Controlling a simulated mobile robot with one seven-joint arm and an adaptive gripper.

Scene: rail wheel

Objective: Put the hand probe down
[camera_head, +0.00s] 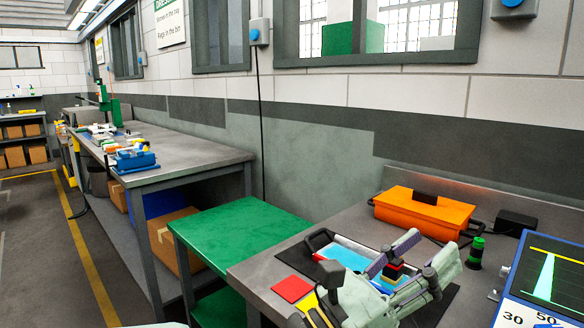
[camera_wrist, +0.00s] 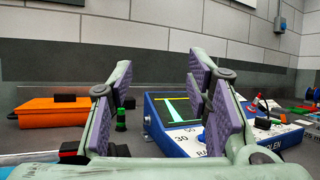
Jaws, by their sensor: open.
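My gripper (camera_head: 398,262) is open over the right-hand bench, with its purple-padded fingers spread. In the wrist view the gap between the fingers (camera_wrist: 160,72) is empty. A small black and red block (camera_head: 394,271), perhaps part of the hand probe, shows among the fingers in the head view. In the wrist view black and red parts (camera_wrist: 76,151) show low behind the left finger. Whether it touches a finger I cannot tell. A dark mat with a light blue panel (camera_head: 343,257) lies under the gripper, partly hidden. No other hand probe can be made out clearly.
An orange case (camera_head: 423,212) stands at the back of the bench. A red square (camera_head: 291,289) lies near the front left edge. A green table (camera_head: 240,230) adjoins the bench.

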